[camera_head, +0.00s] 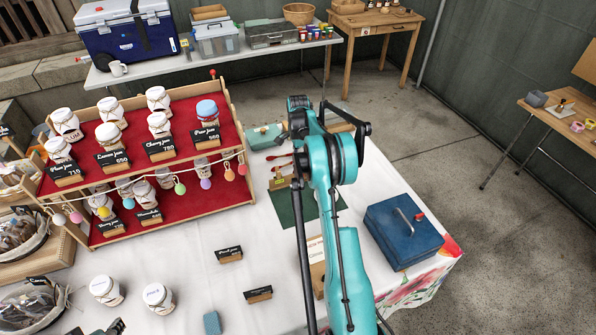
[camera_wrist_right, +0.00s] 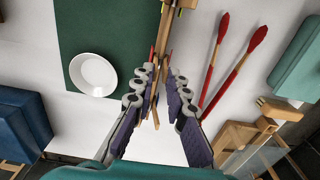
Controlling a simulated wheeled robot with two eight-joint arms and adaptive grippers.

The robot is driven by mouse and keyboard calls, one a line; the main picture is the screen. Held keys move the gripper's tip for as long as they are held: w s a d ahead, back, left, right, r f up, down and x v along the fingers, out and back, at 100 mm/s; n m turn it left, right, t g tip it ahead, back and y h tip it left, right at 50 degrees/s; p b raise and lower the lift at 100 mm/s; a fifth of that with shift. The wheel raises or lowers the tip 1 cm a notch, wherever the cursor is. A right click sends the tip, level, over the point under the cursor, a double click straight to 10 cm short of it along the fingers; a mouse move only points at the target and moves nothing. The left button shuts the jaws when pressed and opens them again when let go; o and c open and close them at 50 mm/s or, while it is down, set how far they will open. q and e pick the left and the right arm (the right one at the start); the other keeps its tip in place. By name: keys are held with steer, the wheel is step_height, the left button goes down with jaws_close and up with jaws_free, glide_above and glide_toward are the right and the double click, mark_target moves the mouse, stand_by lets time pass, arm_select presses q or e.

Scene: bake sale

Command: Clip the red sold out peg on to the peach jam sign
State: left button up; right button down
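A small black sign on a wooden foot (camera_head: 229,254), whose blurred lettering seems to read peach jam, stands on the white tablecloth in front of the jam stand. My right gripper (camera_wrist_right: 159,73) is open in the right wrist view, its fingertips on either side of a narrow wooden piece (camera_wrist_right: 165,45) with small coloured parts. I cannot tell whether they touch it, and no red peg can be made out for sure. In the head view my right arm hides this gripper.
A second black sign (camera_head: 258,294) stands nearby. The red-shelved stand (camera_head: 150,182) holds jars and signs. A blue box (camera_head: 402,232) is at the right. Two red-ended utensils (camera_wrist_right: 223,82) lie beside my right gripper, with a white bowl (camera_wrist_right: 94,75) on a green mat (camera_wrist_right: 82,28).

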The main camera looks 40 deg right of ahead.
mark_target(298, 173)
steer(key=shift+r, duration=0.1)
stand_by(0.3)
step_height(298, 173, up, 6)
steer(key=p, duration=0.3)
stand_by(0.6)
